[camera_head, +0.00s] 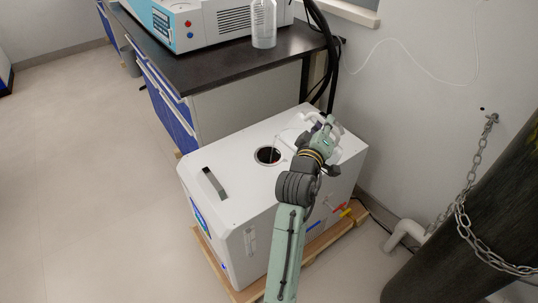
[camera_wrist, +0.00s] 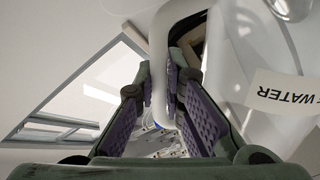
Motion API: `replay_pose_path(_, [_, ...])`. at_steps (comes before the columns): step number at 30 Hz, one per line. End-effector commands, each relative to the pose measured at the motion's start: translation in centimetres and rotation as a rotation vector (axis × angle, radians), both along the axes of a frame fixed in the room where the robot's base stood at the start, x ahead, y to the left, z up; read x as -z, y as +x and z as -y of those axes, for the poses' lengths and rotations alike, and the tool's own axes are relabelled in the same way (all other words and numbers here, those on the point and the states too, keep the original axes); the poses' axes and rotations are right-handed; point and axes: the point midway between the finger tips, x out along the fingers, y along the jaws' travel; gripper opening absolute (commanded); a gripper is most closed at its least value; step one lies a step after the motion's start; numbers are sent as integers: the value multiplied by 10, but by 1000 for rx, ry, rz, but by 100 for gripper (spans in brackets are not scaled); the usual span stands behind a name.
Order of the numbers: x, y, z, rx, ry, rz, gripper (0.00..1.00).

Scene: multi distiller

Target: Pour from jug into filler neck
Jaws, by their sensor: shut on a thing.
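The white jug bears a label reading WATER and fills the right side of the wrist view (camera_wrist: 232,60). Its handle (camera_wrist: 159,65) passes between the purple-padded fingers of my gripper (camera_wrist: 164,88), which is shut on it. In the head view, my gripper (camera_head: 326,128) is above the white floor-standing unit, and the pale jug (camera_head: 290,138) is partly hidden and hard to tell from the unit's top. The round dark filler neck (camera_head: 268,156) is open in the unit's top, just left of the jug. I cannot tell whether liquid is flowing.
A dark bench (camera_head: 205,68) behind holds a clear bottle (camera_head: 263,24) and a machine. A chained dark cylinder (camera_head: 470,220) stands right.

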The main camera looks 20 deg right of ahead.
Motion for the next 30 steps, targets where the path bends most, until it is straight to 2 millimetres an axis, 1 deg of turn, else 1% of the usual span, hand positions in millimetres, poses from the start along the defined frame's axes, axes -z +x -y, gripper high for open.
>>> replay_pose_path(1, [-3, 0, 0, 0, -5, 5, 0])
replay_pose_path(30, [-1, 1, -2, -1, -26, -13, 0])
